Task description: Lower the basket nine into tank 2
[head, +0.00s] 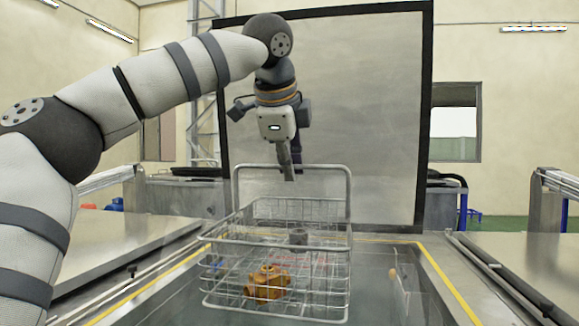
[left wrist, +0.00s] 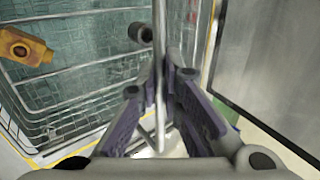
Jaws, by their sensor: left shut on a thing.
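A wire basket (head: 345,262) with a tall hoop handle (head: 348,195) hangs over the open tank (head: 420,285). In it are an orange-brown metal part (head: 268,284) and a grey cylindrical part (head: 298,237). My left gripper (head: 288,172) is shut on the top bar of the handle. The left wrist view shows the bar (left wrist: 159,60) between the purple finger pads, with the orange part (left wrist: 25,48) at the upper left. I cannot tell how deep the basket's bottom sits against the water. No basket number is readable. My right gripper is not in view.
A yellow line (head: 447,280) runs round the tank's rim. A large dark-framed grey panel (head: 375,110) stands upright behind the basket. Flat metal lids or counters (head: 125,240) lie at left and right, with rails (head: 490,265) along the right side.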

